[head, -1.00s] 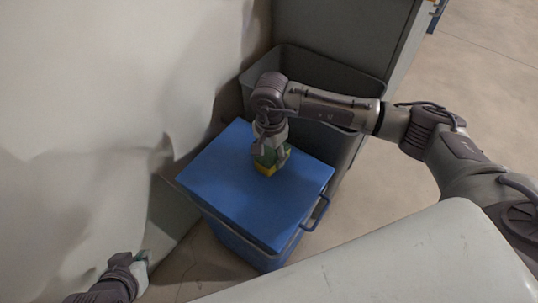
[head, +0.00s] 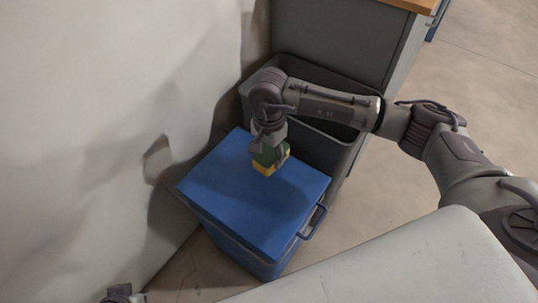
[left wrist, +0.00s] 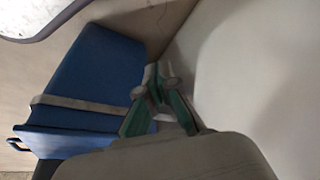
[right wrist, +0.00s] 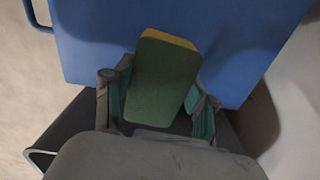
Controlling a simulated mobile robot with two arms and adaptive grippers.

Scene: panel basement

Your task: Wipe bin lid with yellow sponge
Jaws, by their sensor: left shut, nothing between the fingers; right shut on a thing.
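The blue bin lid (head: 245,205) lies flat on the blue bin (head: 240,248); it also shows in the right wrist view (right wrist: 230,30). My right gripper (head: 270,155) is shut on the yellow sponge (head: 263,168), over the far part of the lid. In the right wrist view the sponge (right wrist: 160,80) is a block with a large green face and a yellow edge. I cannot tell whether it touches the lid. My left gripper (left wrist: 160,90) is shut and empty, pointing down beside the pale wall; in the head view only a bit of it shows at the bottom edge.
A grey open bin (head: 345,95) stands right behind the blue bin, under my right forearm. A pale wall (head: 100,120) is close on the left. A blue handle (head: 314,222) sticks out of the blue bin's right side. Open floor (head: 480,120) lies to the right.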

